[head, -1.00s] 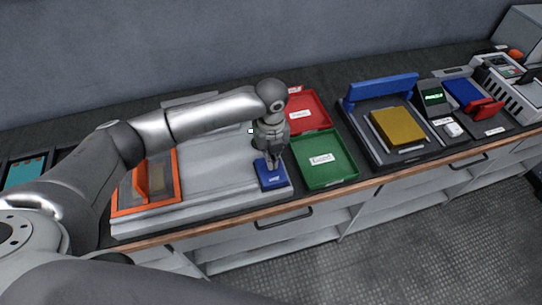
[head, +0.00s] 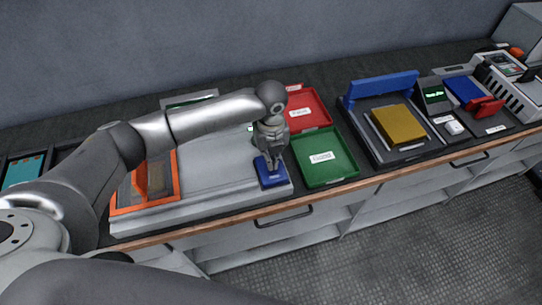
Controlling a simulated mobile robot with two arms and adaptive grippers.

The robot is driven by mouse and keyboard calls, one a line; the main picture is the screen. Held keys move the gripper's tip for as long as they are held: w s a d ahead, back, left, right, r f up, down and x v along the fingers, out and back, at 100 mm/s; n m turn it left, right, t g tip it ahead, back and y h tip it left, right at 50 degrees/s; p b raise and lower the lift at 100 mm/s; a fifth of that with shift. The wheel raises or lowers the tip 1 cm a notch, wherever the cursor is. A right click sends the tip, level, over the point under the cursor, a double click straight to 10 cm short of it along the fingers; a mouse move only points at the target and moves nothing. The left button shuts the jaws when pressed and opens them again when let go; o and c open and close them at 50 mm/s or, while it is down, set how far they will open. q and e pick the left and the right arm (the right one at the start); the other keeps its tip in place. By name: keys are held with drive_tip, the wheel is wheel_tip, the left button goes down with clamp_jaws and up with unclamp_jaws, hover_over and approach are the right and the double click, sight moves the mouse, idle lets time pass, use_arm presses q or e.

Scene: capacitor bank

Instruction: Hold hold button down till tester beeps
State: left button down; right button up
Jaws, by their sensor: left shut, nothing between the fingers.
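The hold button is a blue block (head: 271,181) at the right front corner of a pale grey tester (head: 205,168). My left gripper (head: 271,168) points down onto the blue button, its fingers shut and empty. The fingertips appear to touch the button's top; the exact contact is too small to tell. An orange frame (head: 178,182) sits on the tester's left part. A display at the tester's back is largely hidden behind my left arm. My right gripper is not in view.
A green tray (head: 335,166) and a red tray (head: 318,116) lie right of the tester. Further right are a fixture with a yellow block (head: 398,124) and blue lid (head: 384,84), and a small green-lit display (head: 434,94). Drawers line the bench front.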

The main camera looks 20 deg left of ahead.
use_arm(q)
drive_tip(key=shift+f+b, duration=0.85)
drive_tip(key=shift+f, duration=1)
drive_tip(key=shift+s+f+p, duration=0.1)
drive_tip(key=shift+p, duration=0.45)
drive_tip(key=shift+f, duration=0.15)
idle(0.9)
wheel_tip(320, 180, up, 10)
drive_tip(key=p, duration=0.9)
drive_tip(key=shift+f, duration=0.35)
